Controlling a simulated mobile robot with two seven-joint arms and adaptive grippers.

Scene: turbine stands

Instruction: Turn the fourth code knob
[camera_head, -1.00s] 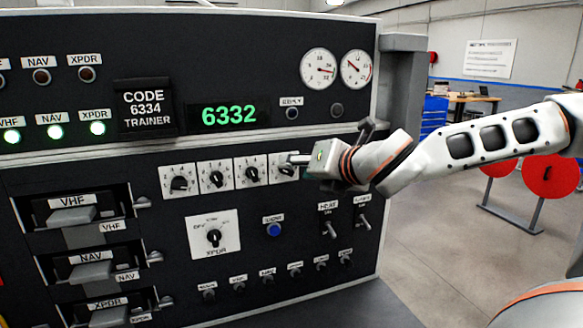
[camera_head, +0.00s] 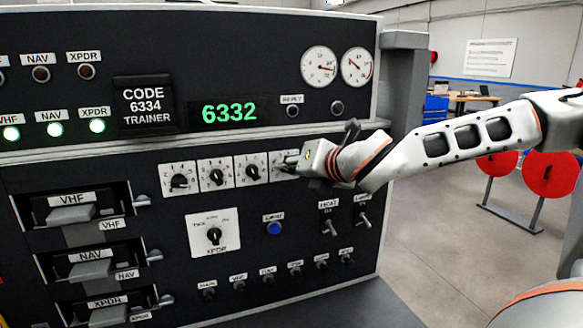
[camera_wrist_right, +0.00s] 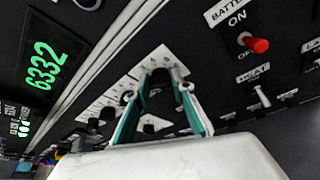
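The fourth code knob (camera_wrist_right: 161,78) is dark on a white plate (camera_head: 276,170), at the right end of the row of code knobs. In the head view my right gripper (camera_head: 289,166) covers most of it. In the right wrist view the teal fingers of my right gripper (camera_wrist_right: 161,76) stand apart, one on each side of this knob; contact is unclear. The other code knobs (camera_head: 179,181), (camera_head: 216,177), (camera_head: 252,174) are uncovered. The green display (camera_head: 229,111) reads 6332, and the code placard (camera_head: 144,102) reads 6334. My left gripper is out of view.
A blue button (camera_head: 274,228), the XPDR knob (camera_head: 213,236) and toggle switches (camera_head: 330,227) are below the code row. A red-tipped battery switch (camera_wrist_right: 256,44) shows in the wrist view. Drawer-like radio units (camera_head: 72,214) protrude at left.

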